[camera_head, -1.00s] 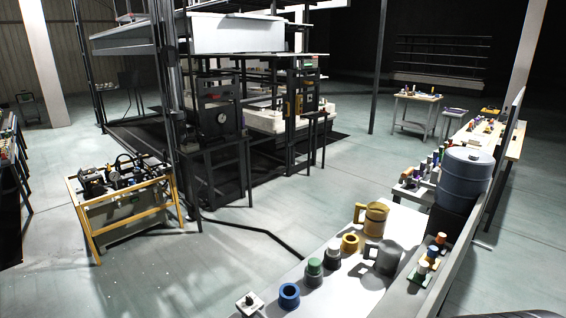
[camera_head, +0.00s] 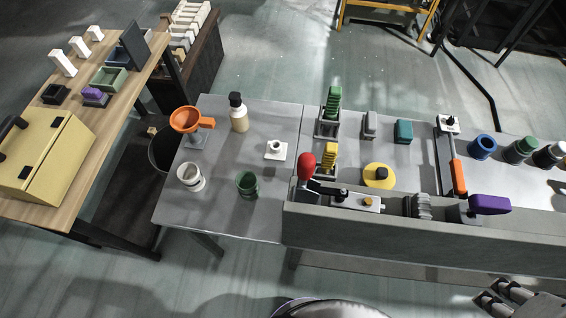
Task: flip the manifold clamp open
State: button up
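A toggle clamp with a red knob handle (camera_head: 307,166) and a light metal base (camera_head: 357,201) sits on the grey raised rail along the bench's near edge. Its red handle stands up at the left end. To its right are a lever with a purple handle (camera_head: 489,205) lying sideways and a long lever with an orange grip (camera_head: 458,177) reaching across the bench. No readable label shows which one is the manifold clamp. What looks like my gripper (camera_head: 503,298) is at the bottom right corner, cut off by the frame and well apart from these. Its opening is unclear.
The grey bench (camera_head: 225,216) also holds an orange funnel (camera_head: 187,120), a bottle (camera_head: 238,115), green and yellow stepped parts, a yellow disc (camera_head: 379,177) and a blue ring (camera_head: 482,147). The rail (camera_head: 420,235) forms a raised near edge. A wooden table (camera_head: 150,58) stands left.

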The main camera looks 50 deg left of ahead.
aim_at(307, 162)
jog(key=k+u, duration=0.1)
jog(key=u, duration=1.9)
